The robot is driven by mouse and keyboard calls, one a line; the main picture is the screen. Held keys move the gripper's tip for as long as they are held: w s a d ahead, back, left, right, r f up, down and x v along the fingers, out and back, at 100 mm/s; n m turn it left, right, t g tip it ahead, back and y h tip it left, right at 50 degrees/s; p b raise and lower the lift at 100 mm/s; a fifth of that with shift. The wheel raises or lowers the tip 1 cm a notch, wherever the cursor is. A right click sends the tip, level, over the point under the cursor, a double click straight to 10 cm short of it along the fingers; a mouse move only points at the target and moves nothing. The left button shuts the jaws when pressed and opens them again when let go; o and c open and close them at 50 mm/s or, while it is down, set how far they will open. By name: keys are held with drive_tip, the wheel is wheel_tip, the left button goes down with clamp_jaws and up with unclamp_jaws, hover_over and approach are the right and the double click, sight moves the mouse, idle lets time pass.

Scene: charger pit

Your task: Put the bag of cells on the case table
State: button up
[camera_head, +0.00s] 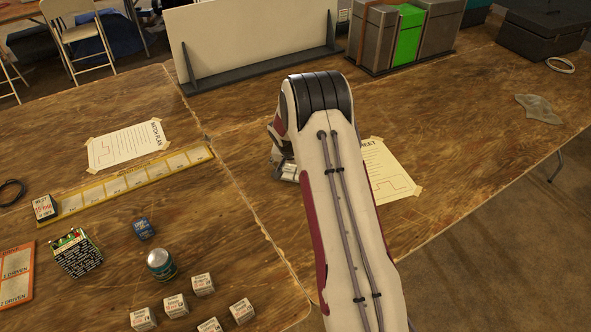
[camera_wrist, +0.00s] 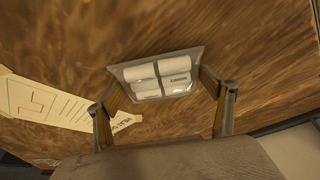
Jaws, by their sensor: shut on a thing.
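The bag of cells (camera_wrist: 160,77) is a small clear pouch with several white cylinders inside. It sits between the two fingers of my gripper (camera_wrist: 160,90) in the wrist view, and the fingers are shut on its sides. In the head view, part of the bag (camera_head: 290,173) shows below my gripper (camera_head: 281,160), which my arm mostly hides. Bag and gripper are over the near left part of the right-hand wooden table (camera_head: 470,130). I cannot tell whether the bag touches the wood.
A taped paper sheet (camera_head: 390,172) lies right of my arm. A grey and green block row (camera_head: 408,38), white panel (camera_head: 255,38) and black case (camera_head: 543,35) stand at the back. A clear pouch (camera_head: 538,109) lies far right. The left table (camera_head: 90,200) holds several small boxes.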

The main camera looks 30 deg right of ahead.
drive_tip(key=o, duration=1.4)
drive_tip(key=shift+f, duration=0.1)
drive_tip(key=v, duration=1.2)
